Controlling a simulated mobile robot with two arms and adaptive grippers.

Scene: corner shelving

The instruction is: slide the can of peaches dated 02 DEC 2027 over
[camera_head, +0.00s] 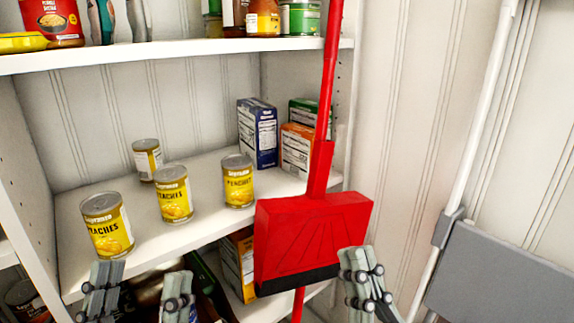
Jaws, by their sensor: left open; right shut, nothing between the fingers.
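Yellow cans of peaches stand upright on the white middle shelf. One can (107,228) is at the front left, one (174,197) in the middle, one (238,185) further right, and one (146,160) at the back left. No date can be read on any of them. My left gripper (140,272) is open and empty, low in front of the shelf edge, below the front-left and middle cans. It appears apart from them. My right gripper (362,277) is shut and empty, to the right of the red broom's head.
A red broom (312,232) stands upright before the shelf's right part. Blue (258,135) and orange (297,150) boxes stand at the back right. Shelf surface between the cans is bare.

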